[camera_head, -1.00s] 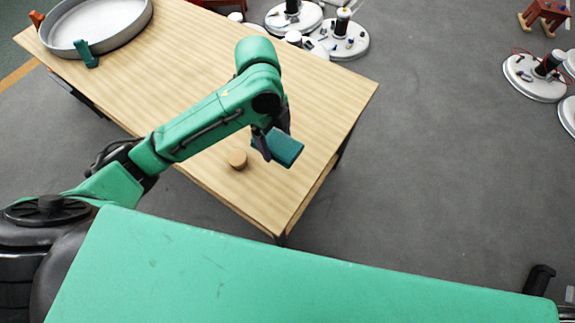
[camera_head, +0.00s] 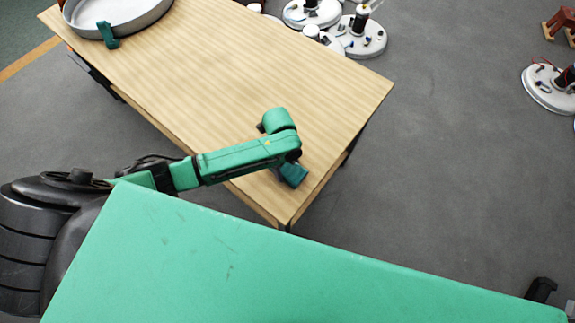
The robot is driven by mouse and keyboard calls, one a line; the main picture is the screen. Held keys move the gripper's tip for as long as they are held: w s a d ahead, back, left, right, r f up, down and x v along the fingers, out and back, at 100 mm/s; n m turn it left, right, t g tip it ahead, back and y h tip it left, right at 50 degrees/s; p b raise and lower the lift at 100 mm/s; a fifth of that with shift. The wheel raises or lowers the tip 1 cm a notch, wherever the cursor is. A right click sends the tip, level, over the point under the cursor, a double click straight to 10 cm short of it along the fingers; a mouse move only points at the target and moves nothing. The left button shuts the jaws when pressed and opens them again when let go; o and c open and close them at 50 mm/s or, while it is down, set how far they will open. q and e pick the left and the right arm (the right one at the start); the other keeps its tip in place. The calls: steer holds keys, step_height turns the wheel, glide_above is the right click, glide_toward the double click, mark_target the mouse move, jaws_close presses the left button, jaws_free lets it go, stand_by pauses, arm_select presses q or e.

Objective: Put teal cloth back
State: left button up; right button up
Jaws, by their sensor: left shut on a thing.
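The teal cloth (camera_head: 295,174) is a small flat teal block over the near right corner of the wooden table (camera_head: 240,65). My left gripper (camera_head: 283,171) is shut on it, with its fingers mostly hidden below the wrist. The cloth looks low, close to the tabletop; I cannot tell whether it touches. My right gripper is not in view.
A round grey pan (camera_head: 120,17) stands at the table's far left, with a green piece (camera_head: 108,35) at its rim. White round bases (camera_head: 362,38) with black parts stand on the floor beyond the table. The table's middle is clear.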

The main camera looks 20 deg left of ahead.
arm_select(q)
steer(key=shift+f, duration=0.15)
steer(key=o, duration=1.1)
steer(key=shift+c, duration=0.2)
steer(key=shift+r, duration=0.45)
step_height(320, 180, up, 11)
steer(key=a, duration=0.1)
steer(key=shift+w+a+r, duration=0.15)
steer(key=shift+w+r, duration=0.05)
steer(key=shift+w, duration=0.1)
